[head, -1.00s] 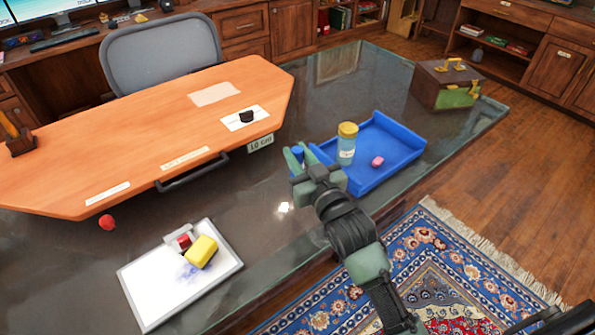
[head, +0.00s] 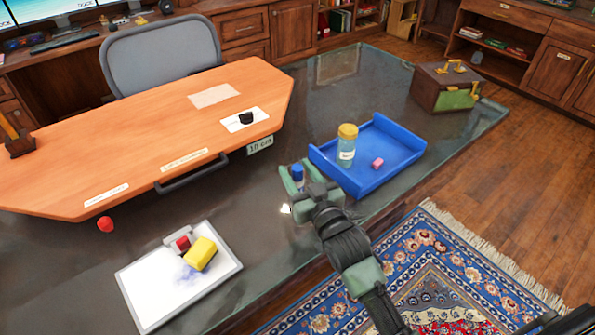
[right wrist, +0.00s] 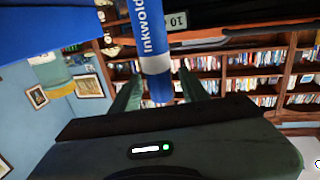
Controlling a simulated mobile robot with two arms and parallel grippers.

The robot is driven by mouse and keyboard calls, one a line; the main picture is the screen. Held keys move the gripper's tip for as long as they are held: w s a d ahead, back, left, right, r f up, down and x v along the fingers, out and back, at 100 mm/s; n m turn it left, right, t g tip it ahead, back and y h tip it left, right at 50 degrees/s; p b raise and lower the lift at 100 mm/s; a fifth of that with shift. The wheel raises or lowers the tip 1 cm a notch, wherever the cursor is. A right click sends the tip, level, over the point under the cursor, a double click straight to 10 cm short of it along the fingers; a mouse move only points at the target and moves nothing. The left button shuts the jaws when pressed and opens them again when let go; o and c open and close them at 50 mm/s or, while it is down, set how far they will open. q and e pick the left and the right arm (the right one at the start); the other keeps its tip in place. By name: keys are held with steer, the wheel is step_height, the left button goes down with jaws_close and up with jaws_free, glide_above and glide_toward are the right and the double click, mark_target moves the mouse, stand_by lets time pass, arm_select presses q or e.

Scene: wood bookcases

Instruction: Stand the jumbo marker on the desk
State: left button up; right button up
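The jumbo marker (head: 298,171), with a blue cap and blue and white body, is upright, cap up, left of the blue tray. My right gripper (head: 298,179) has one finger on each side of it. In the right wrist view the marker (right wrist: 150,42) appears upside down between the green fingers (right wrist: 160,88). A gap shows on its right side, so the fingers look open around it. Its lower end is hidden in the head view, so I cannot see its contact with the dark desk top (head: 255,205). My left gripper is out of view.
The blue tray (head: 404,163) holds a yellow-lidded jar (head: 347,146) and a pink block (head: 377,163). A raised wooden shelf with a "10 cm" tag (head: 260,145) stands to the left. A whiteboard (head: 150,287) with a yellow block lies at front left. A box (head: 445,88) stands behind.

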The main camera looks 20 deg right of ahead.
steer(key=shift+r, duration=0.2)
steer(key=s+d, duration=0.1)
steer(key=s, duration=1.1)
steer(key=shift+d+b, duration=0.3)
steer(key=shift+b, duration=0.05)
